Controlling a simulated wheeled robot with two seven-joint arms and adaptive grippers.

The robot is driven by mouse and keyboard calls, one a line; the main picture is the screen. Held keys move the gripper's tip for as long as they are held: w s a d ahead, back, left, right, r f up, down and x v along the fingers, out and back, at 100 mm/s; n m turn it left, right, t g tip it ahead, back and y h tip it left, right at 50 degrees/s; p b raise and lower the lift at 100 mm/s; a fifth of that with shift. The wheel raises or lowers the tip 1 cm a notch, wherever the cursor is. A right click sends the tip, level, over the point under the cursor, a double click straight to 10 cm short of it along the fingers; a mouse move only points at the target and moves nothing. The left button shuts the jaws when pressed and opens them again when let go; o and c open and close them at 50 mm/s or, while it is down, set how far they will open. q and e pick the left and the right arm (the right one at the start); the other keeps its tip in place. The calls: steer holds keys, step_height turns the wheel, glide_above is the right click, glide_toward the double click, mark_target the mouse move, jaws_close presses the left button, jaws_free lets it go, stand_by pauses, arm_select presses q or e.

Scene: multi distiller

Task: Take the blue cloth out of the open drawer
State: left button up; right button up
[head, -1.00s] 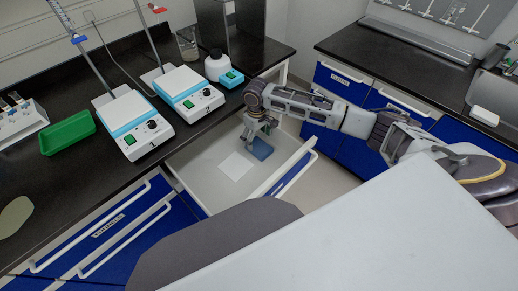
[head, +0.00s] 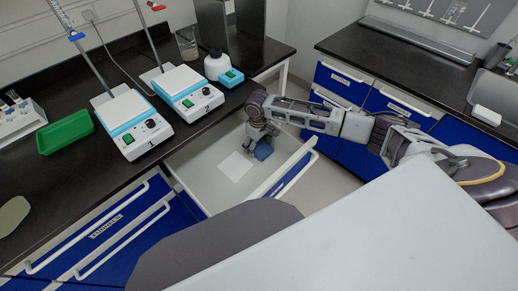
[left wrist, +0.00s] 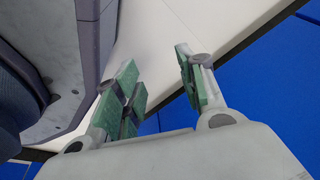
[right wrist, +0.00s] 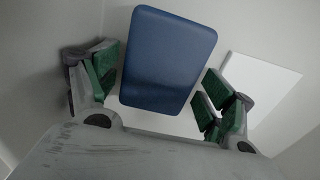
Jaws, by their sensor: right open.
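The blue cloth (head: 264,150) is a flat blue rectangle with rounded corners in the open drawer (head: 204,167). In the right wrist view the cloth (right wrist: 165,58) shows between the two green-padded fingers. My right gripper (head: 258,146) is inside the drawer, over the cloth. Its fingers (right wrist: 160,88) are apart, one on each side of the cloth; I cannot tell whether they touch it. My left gripper (left wrist: 162,85) is open and empty in the left wrist view, with its fingers apart. It does not show in the head view.
A white sheet (head: 236,166) lies in the drawer beside the cloth. The drawer front (head: 290,172) and its handle stand close to my right arm.

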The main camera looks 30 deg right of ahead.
mark_target(258, 146)
steer(key=shift+c, duration=0.5)
steer(key=c, duration=0.6)
arm_select(q)
steer(key=shift+s+f, duration=0.2)
steer(key=shift+s, duration=0.25)
steer(key=shift+w+r, duration=0.1)
steer(key=shift+w, duration=0.1)
arm_select(e)
steer(key=shift+r, duration=0.15)
steer(key=shift+r, duration=0.6)
step_height(258, 146, up, 7)
steer(key=shift+f+p, duration=0.1)
steer(key=shift+p, duration=0.7)
arm_select(q)
steer(key=s+a, duration=0.1)
steer(key=s+a+f, duration=0.1)
steer(key=s, duration=0.1)
steer(key=shift+s+f, duration=0.1)
steer(key=shift+s, duration=0.1)
arm_select(e)
steer(key=shift+r, duration=0.85)
